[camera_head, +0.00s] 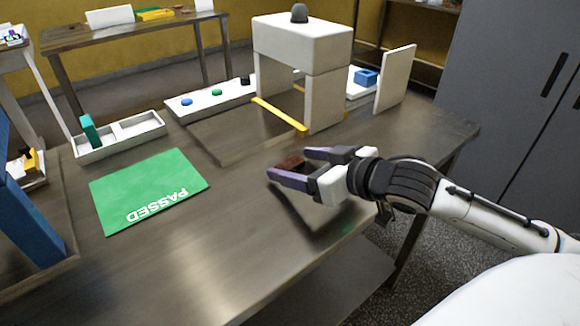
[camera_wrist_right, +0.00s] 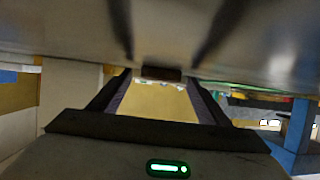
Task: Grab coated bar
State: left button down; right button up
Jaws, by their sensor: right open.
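The coated bar (camera_head: 291,162) is a small dark brown block near the middle of the steel table. In the right wrist view the bar (camera_wrist_right: 161,73) shows just beyond and between the fingertips. My right gripper (camera_head: 289,165) is open, low over the table, with one purple-grey finger on each side of the bar. Whether the fingers touch it I cannot tell. The gripper partly hides the bar in the head view. My left gripper is not in view.
A green PASSED mat (camera_head: 120,195) lies to the left. A white two-compartment tray (camera_head: 95,150) with a teal piece stands behind it. A white arch-shaped machine (camera_head: 325,95) with a yellow strip and a button panel (camera_head: 205,103) is behind the gripper. A blue upright (camera_head: 30,205) stands at far left.

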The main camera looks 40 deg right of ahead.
jog(key=shift+w+f, duration=0.15)
jog(key=shift+w, duration=0.15)
jog(key=c, duration=0.9)
